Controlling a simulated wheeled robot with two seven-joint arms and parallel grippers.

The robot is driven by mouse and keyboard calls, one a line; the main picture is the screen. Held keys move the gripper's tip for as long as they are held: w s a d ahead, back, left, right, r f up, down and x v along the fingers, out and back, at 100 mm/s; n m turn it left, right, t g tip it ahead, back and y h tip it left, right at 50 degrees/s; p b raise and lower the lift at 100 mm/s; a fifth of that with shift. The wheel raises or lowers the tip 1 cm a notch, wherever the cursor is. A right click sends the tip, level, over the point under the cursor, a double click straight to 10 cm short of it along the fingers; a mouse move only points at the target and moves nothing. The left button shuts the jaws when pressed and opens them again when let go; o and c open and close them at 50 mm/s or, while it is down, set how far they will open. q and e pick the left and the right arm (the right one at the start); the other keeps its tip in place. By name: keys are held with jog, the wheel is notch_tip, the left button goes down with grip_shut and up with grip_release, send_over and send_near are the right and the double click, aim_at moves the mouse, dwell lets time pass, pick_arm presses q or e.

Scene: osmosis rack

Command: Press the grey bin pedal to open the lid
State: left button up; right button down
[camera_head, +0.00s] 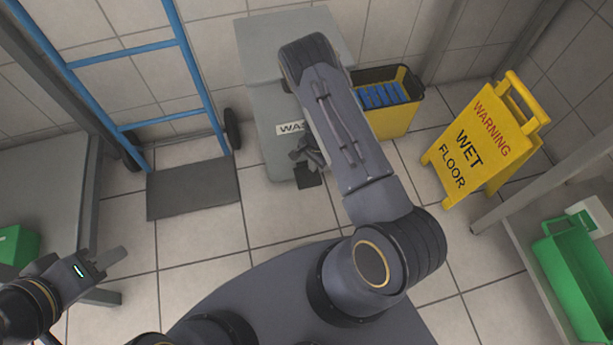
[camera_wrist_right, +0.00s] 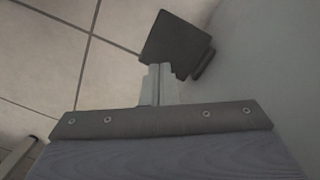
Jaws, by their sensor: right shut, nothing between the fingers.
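The grey bin (camera_head: 267,115) stands against the back wall, with a partly covered white label on its front. Its lid (camera_head: 262,42) looks shut. The dark pedal (camera_head: 308,178) sticks out low at the bin's front; it also shows in the right wrist view (camera_wrist_right: 175,44). My right gripper (camera_head: 311,158) is shut and empty, pointing down close to the pedal. In the right wrist view its fingertips (camera_wrist_right: 160,72) overlap the pedal's near edge; I cannot tell if they touch. My left gripper (camera_head: 108,261) is at the lower left, away from the bin; its opening is unclear.
A blue hand truck (camera_head: 165,122) stands left of the bin. A yellow bucket (camera_head: 393,121) with blue contents is at its right, partly behind my right arm. A yellow wet floor sign (camera_head: 482,140) stands further right. A green crate (camera_head: 572,275) is at the right edge.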

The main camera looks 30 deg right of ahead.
aim_at(311, 180)
jog(key=shift+f, duration=0.1)
jog(key=shift+s+a+f+b, duration=0.1)
jog(key=shift+a+f+b, duration=0.1)
jog(key=shift+f+b, duration=1.25)
jog(key=shift+a+f+b, duration=0.15)
jog(key=shift+f+b, duration=0.65)
jog(key=shift+f, duration=1.15)
notch_tip(311, 180, down, 3)
jog(key=b, duration=0.3)
jog(key=shift+f, duration=0.2)
jog(key=shift+r, duration=0.15)
jog(key=shift+w+d+r, duration=0.2)
jog(key=shift+d, duration=0.55)
jog(key=shift+w+d+r, duration=0.2)
jog(key=shift+d, duration=0.5)
jog(key=shift+w+d+r, duration=0.1)
jog(key=shift+d+r, duration=0.05)
